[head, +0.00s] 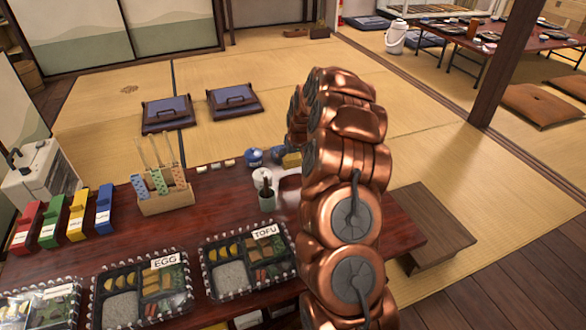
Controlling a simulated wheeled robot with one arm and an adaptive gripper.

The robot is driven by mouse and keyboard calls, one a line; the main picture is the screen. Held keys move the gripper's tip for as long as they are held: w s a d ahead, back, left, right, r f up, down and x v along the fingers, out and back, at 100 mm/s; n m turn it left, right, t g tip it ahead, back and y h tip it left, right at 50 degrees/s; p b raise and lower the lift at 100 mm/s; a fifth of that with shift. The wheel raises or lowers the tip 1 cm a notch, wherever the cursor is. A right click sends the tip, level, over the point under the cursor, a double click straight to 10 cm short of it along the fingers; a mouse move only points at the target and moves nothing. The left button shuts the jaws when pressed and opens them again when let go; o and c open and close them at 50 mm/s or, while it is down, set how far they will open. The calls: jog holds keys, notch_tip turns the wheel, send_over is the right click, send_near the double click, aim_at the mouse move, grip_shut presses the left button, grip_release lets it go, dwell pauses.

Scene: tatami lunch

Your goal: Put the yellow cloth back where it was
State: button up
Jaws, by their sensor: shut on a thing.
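A yellow piece (78,214) stands in a row on the left of the dark red table, between a green piece (52,220) and a blue piece (105,208). Each has a pale label at its front. I cannot tell whether it is cloth. A second, small yellow thing (292,160) shows at the table's far side, right beside my arm, which partly hides it. I cannot tell whether it is cloth or what it touches. My copper arm rises in front of the table and bends over at the top. My gripper is hidden behind it.
On the table (215,184) stand a wooden utensil holder (166,201), a dark cup (267,200), a blue item (255,157) and lunch trays labelled EGG (125,311) and TOFU (230,279). A low wooden step (440,222) is at right. Tatami beyond holds cushions (233,101).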

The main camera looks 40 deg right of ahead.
aim_at(293, 165)
jog(key=shift+f+b, duration=0.6)
jog(key=shift+f, duration=1.3)
jog(key=shift+f, duration=0.15)
jog(key=o, duration=0.9)
jog(key=shift+c, duration=0.2)
